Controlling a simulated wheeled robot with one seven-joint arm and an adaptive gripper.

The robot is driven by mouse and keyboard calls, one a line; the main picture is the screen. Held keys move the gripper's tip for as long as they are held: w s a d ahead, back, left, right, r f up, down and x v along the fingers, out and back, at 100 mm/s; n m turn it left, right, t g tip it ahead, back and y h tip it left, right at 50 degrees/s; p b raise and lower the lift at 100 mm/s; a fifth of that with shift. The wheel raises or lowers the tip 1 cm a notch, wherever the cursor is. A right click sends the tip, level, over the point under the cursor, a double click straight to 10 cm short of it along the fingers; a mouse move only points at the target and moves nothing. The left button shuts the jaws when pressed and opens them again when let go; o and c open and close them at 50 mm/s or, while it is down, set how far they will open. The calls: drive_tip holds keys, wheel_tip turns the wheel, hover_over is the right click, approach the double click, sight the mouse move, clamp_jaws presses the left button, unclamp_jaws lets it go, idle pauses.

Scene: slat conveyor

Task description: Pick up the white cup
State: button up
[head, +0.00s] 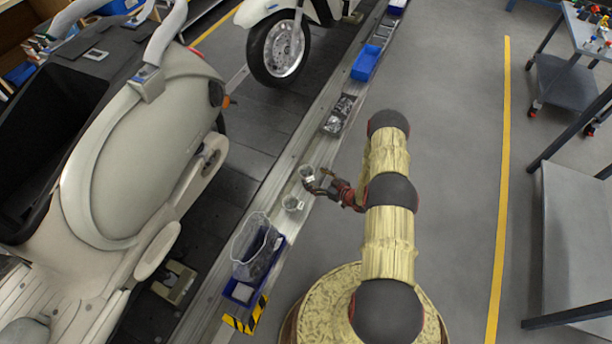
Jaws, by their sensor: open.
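Two small pale, cup-like things stand on the conveyor's metal side ledge. The farther white cup (306,172) is right by the fingertips of my gripper (317,179). The nearer pale cup (292,204) is a little below and to the left of my gripper, apart from it. Both are small and look partly see-through, so their details are hard to tell. My gripper is open and reaches in from the right over the ledge. I cannot tell whether a finger touches the farther cup.
A blue bin (240,289) with a clear bag (256,244) stands nearer on the ledge. A dark tray (338,116) and a blue bin (367,62) lie farther along. A pale scooter (140,130) stands to the left. The grey floor (450,150) on the right is clear.

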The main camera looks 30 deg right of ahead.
sight(307, 174)
drive_tip(key=b+x, duration=0.1)
drive_tip(key=x, duration=0.2)
drive_tip(key=b+x, duration=0.2)
drive_tip(key=x, duration=0.1)
drive_tip(key=shift+s+d+f, duration=0.1)
drive_tip(key=shift+f, duration=0.3)
drive_tip(key=shift+c, duration=0.7)
drive_tip(key=c, duration=1.3)
drive_tip(key=shift+r, duration=0.15)
